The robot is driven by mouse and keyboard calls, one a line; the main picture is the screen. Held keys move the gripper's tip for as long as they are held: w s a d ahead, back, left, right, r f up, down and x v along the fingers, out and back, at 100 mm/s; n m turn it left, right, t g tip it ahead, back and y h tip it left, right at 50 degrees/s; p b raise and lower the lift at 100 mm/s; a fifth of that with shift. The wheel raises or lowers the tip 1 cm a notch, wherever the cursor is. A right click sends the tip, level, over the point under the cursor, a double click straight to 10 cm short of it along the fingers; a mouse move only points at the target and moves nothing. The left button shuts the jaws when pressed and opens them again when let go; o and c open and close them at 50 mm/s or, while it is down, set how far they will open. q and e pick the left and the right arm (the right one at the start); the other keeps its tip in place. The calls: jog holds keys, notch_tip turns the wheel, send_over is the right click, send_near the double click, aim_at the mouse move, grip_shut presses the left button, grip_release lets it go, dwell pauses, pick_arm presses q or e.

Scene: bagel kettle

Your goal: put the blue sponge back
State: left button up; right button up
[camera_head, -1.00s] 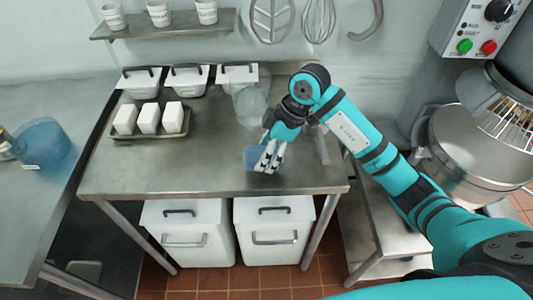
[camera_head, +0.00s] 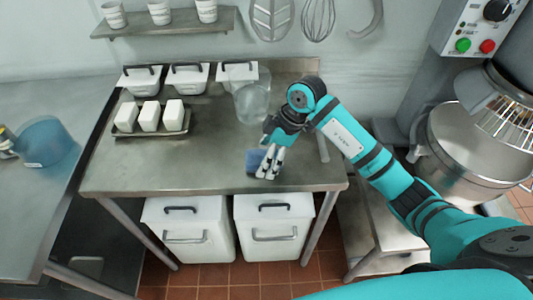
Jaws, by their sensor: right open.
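The blue sponge (camera_head: 254,161) is on the steel table (camera_head: 215,177), near its front edge and right of the middle. My right gripper (camera_head: 267,172) is open, its fingers pointing down just to the right of the sponge. The fingers overlap the sponge's right side in the picture and hide part of it. I cannot tell whether they touch it. My left gripper is not in view.
A tray (camera_head: 152,136) with several white blocks and lidded white containers (camera_head: 188,79) stand at the table's back left. A clear jug (camera_head: 251,103) stands behind my gripper. A blue tub (camera_head: 45,142) is on the left counter. The table's front middle is clear.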

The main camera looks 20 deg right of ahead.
jog(key=shift+r, duration=0.15)
jog(key=b+v, duration=0.1)
jog(key=v, duration=1.1)
jog(key=shift+b, duration=0.3)
